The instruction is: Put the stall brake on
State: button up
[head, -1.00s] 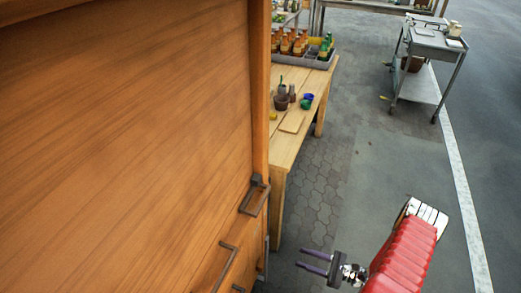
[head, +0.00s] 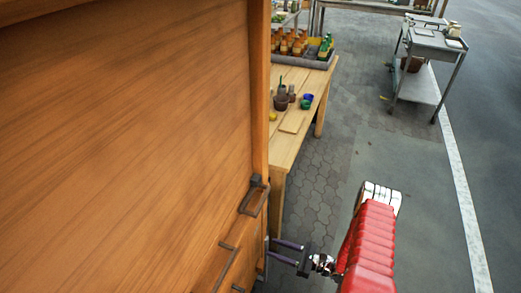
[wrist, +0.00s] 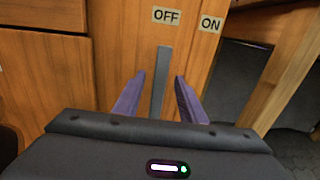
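The stall brake is a grey upright lever (wrist: 164,58) on the wooden stall front in the wrist view. Its top stands below the OFF label (wrist: 166,16), left of the ON label (wrist: 210,24). In the head view a grey strip of the lever (head: 265,262) shows at the stall's lower right edge. My gripper (wrist: 159,77) is open, with one purple finger on each side of the lever in the picture. Gaps show on both sides; I cannot tell how deep the lever sits between them. The gripper (head: 272,248) also shows in the head view, beside the stall edge.
Metal handles (head: 254,197) stick out from the stall's wooden front (head: 130,140). A wooden table (head: 290,148) with pots and a bottle tray (head: 312,60) stands behind. A grey cart (head: 436,43) is far right. The paving right of my arm is clear.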

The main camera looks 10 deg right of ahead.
jog(key=shift+x, duration=0.95)
jog(key=shift+c, duration=0.2)
grip_shut()
jog(key=shift+s, duration=0.1)
